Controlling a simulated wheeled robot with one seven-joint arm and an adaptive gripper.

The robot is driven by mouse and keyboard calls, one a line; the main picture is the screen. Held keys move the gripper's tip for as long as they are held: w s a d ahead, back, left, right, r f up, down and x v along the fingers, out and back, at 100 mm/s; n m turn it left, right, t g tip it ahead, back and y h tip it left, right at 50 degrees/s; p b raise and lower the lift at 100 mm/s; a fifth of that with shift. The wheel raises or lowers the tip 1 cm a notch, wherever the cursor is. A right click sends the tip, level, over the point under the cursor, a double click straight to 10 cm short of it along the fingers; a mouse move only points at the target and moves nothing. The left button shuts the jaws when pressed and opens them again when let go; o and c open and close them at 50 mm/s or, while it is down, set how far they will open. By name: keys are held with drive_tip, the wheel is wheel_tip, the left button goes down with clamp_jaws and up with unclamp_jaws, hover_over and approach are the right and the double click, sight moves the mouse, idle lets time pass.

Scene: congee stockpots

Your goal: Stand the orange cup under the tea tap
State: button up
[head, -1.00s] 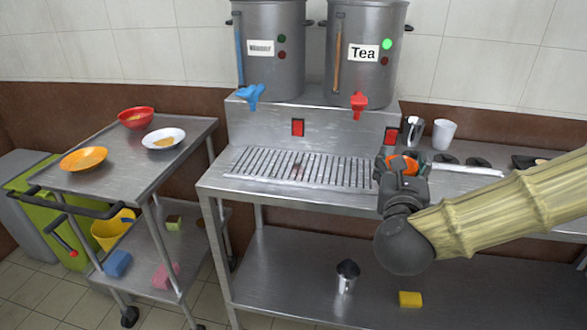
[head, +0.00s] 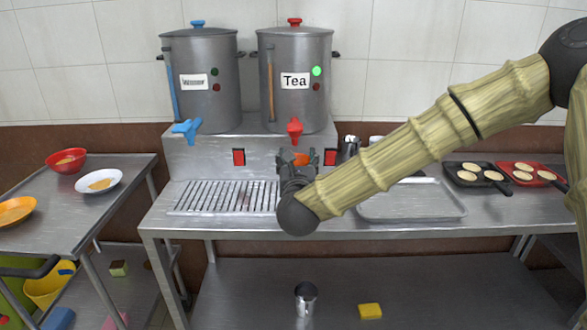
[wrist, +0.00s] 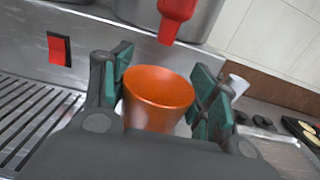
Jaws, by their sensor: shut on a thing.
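The orange cup (wrist: 158,98) is upright between the green-padded fingers of my gripper (wrist: 165,100) in the wrist view. In the head view, only the orange top of the cup (head: 301,159) shows above my gripper (head: 297,168), which is shut on it. The red tea tap (head: 295,130) is on the stockpot labelled Tea (head: 297,80). In the wrist view the tap's red spout (wrist: 174,18) hangs above and just beyond the cup's rim. The cup's base is hidden, so I cannot tell whether it touches the counter.
A slotted drip grate (head: 225,198) lies left of my gripper. A second stockpot (head: 200,85) has a blue tap (head: 187,129). An empty metal tray (head: 410,203) lies to the right, and pans of round cakes (head: 476,174) stand farther right.

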drive_tip(key=shift+w+a+f, duration=0.1)
drive_tip(key=shift+w+a, duration=0.05)
drive_tip(key=shift+w, duration=0.35)
drive_tip(key=shift+w+a+f, duration=0.1)
drive_tip(key=shift+w+a, duration=0.05)
drive_tip(key=shift+w, duration=0.35)
drive_tip(key=shift+f, duration=1.65)
drive_tip(key=shift+f, duration=0.2)
drive_tip(key=o, duration=1.1)
drive_tip(key=shift+r, duration=0.2)
drive_tip(key=s, duration=1.2)
drive_tip(key=shift+b, duration=0.35)
